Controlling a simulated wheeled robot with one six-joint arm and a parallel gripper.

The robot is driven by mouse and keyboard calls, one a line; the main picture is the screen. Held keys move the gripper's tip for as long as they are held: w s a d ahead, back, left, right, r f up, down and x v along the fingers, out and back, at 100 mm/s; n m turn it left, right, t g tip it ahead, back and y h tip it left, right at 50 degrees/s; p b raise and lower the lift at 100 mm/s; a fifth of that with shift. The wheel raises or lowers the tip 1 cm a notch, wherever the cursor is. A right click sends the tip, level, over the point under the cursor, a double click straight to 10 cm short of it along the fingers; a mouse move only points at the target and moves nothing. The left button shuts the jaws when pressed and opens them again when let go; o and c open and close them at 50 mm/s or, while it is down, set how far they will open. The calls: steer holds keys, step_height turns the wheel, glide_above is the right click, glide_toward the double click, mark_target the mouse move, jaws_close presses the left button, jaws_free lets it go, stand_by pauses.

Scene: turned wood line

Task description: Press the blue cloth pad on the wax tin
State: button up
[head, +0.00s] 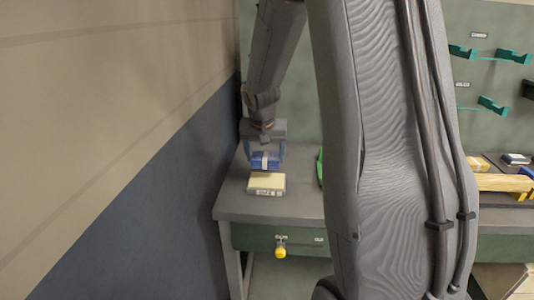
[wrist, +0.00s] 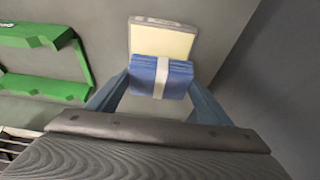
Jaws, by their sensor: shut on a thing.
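The blue cloth pad (head: 264,161) is a folded blue block with a pale band around its middle. My gripper (head: 266,150) is shut on it, one finger at each side. In the wrist view the pad (wrist: 161,77) sits between the fingertips of my gripper (wrist: 160,80). The wax tin (head: 267,183), a shallow box with a cream top and a labelled front, lies on the bench below the pad. In the wrist view the tin (wrist: 163,42) shows beyond the pad, which hides part of it. In the head view the pad appears above the tin's far side; contact is not clear.
The grey bench (head: 235,203) has a drawer with a yellow knob (head: 280,251). A green holder (wrist: 45,60) stands beside the tin. The wall (head: 150,110) is close on the left. Wood pieces (head: 500,182) lie at the right, partly behind my arm.

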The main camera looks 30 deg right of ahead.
mark_target(266, 168)
steer(key=shift+d+f+b, duration=0.25)
steer(key=shift+f+b, duration=0.25)
steer(key=shift+f, duration=0.35)
steer(key=shift+s+f+b, duration=0.1)
steer(key=shift+f+b, duration=1.15)
steer(key=shift+f, duration=0.6)
steer(key=shift+f+b, duration=0.55)
steer(key=shift+b, duration=0.1)
stand_by(0.5)
steer(key=shift+r+p, duration=2.55)
steer(key=shift+r, duration=1)
